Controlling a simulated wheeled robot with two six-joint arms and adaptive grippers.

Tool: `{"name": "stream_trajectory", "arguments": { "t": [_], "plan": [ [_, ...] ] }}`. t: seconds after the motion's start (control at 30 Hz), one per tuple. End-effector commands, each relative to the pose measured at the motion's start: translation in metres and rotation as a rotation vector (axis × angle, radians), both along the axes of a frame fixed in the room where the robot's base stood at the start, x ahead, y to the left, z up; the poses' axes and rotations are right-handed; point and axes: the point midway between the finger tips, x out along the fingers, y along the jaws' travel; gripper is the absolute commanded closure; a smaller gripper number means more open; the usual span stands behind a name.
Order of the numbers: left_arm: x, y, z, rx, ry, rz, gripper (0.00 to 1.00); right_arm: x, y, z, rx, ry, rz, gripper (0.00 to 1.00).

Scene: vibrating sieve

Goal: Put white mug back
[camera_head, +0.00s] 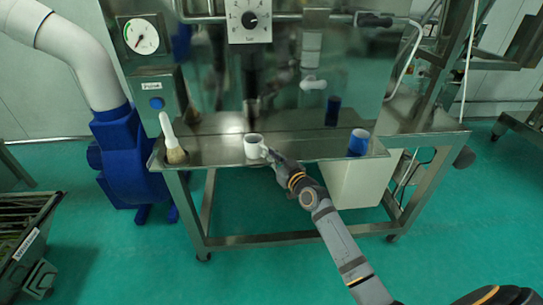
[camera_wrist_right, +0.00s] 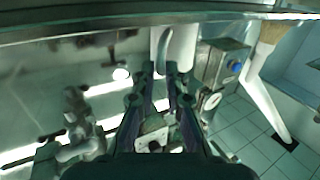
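The white mug (camera_head: 254,146) stands upright at the front edge of the steel shelf in the head view. My right gripper (camera_head: 272,157) reaches in from the lower right, its tips right beside the mug's right side. Whether they touch it or close on its handle is too small to tell. In the wrist view the fingers (camera_wrist_right: 158,72) point toward the shelf edge with a narrow gap between their tips. A pale shape beyond them may be the mug, but I cannot be sure. My left gripper is not in view.
A blue cup (camera_head: 358,143) stands at the shelf's right. A brush (camera_head: 173,140) with a white handle is at its left end. The steel panel (camera_head: 310,80) rises behind the shelf (camera_head: 215,147). A pale bin (camera_head: 352,184) is below it. The shelf between mug and blue cup is clear.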

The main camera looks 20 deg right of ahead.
Motion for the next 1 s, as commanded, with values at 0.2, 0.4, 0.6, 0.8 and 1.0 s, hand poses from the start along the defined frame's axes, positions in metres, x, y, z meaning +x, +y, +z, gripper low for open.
{"name": "stream_trajectory", "arguments": {
  "t": [0.2, 0.4, 0.6, 0.8, 1.0],
  "plan": [
    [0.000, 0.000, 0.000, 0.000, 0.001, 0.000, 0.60, 0.000, 0.000, 0.001, 0.000, 0.000, 0.000, 0.68],
    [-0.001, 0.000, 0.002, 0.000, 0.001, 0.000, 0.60, 0.000, 0.000, 0.003, 0.000, 0.000, 0.000, 0.68],
    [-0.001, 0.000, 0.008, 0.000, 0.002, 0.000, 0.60, -0.027, -0.005, 0.003, -0.005, 0.003, 0.001, 0.68],
    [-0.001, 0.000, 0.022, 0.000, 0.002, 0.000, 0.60, -0.077, -0.014, 0.006, -0.006, 0.005, 0.002, 0.68],
    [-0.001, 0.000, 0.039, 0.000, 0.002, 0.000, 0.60, -0.110, -0.020, 0.007, -0.002, 0.002, 0.002, 0.68]
  ]
}}
